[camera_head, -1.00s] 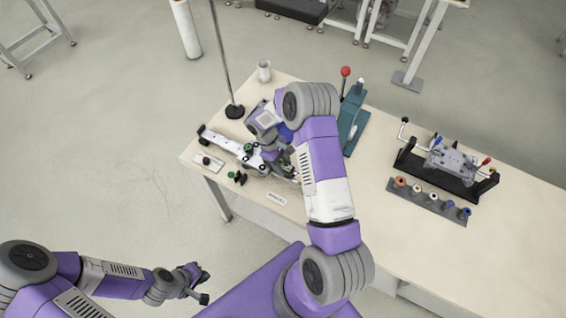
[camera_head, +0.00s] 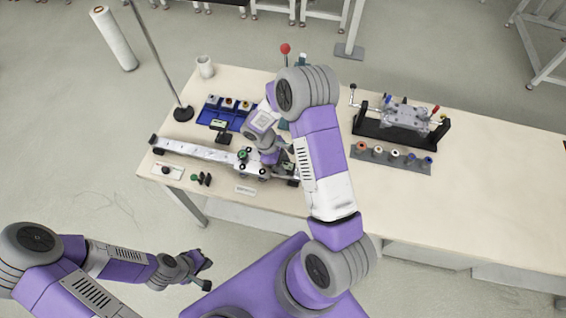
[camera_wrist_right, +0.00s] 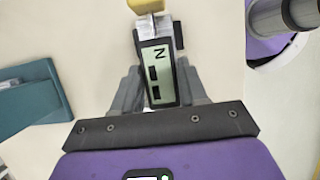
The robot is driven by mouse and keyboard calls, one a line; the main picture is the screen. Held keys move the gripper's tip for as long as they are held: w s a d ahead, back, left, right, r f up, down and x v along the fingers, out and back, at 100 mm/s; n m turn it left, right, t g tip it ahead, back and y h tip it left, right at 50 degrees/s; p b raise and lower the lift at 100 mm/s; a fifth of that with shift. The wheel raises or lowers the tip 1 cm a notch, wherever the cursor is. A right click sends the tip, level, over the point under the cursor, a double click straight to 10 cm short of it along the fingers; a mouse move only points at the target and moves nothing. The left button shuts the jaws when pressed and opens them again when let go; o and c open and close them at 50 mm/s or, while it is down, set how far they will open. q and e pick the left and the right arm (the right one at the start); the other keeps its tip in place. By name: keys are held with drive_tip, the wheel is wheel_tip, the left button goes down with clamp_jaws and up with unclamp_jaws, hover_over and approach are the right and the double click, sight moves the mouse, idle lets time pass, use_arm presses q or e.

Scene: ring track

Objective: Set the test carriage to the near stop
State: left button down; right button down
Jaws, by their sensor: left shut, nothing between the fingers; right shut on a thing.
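A pale rail (camera_head: 195,149) runs along the near left part of the bench in the head view. The test carriage (camera_head: 247,166), with a green knob and dark knobs, sits on its right part. My right gripper (camera_head: 277,160) is down at the carriage's right side, partly hidden by its own wrist. In the right wrist view its fingers are shut on a dark block with a pale display marked N (camera_wrist_right: 158,75), which seems part of the carriage. A yellow tip (camera_wrist_right: 146,5) shows beyond it. My left gripper (camera_head: 203,272) is shut and empty, in front of the bench.
A blue tray (camera_head: 212,112) lies behind the rail and a rod stand (camera_head: 182,113) at the far left. A black fixture (camera_head: 385,133) and a grey holder with several coloured pieces (camera_head: 380,157) stand to the right. The bench's right part is clear.

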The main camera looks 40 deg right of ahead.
drive_tip(key=shift+s+d, duration=0.2)
drive_tip(key=c, duration=0.7)
unclamp_jaws()
drive_tip(key=shift+w+a+r, duration=0.1)
drive_tip(key=v, duration=0.7)
drive_tip(key=shift+r, duration=0.15)
